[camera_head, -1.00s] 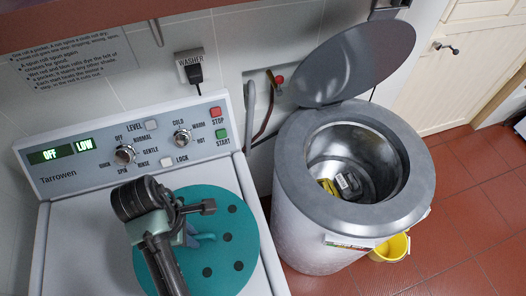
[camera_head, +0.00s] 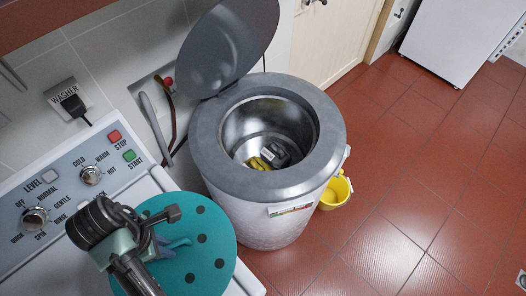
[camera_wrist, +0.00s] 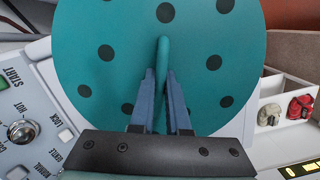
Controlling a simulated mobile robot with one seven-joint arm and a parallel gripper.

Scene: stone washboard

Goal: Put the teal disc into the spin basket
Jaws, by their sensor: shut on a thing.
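The teal disc (camera_head: 203,262) with dark round spots is at the lower left in the head view, over the washer's top. It fills the upper middle of the wrist view (camera_wrist: 190,75). My gripper (camera_wrist: 161,80) is shut on the raised teal handle of the disc, one blue finger on each side. In the head view my gripper (camera_head: 172,243) partly covers the disc. The spin basket (camera_head: 240,128) is the shiny metal drum inside the grey round spinner, right of the disc. Its lid (camera_head: 232,40) stands open. A yellow thing and a dark grey thing lie in the basket.
The spinner's wide grey rim (camera_head: 328,130) surrounds the basket opening. The washer's control panel (camera_head: 70,195) with knobs stands behind my arm. A yellow bucket (camera_head: 336,192) is on the red tiled floor, beside the spinner. Floor to the right is clear.

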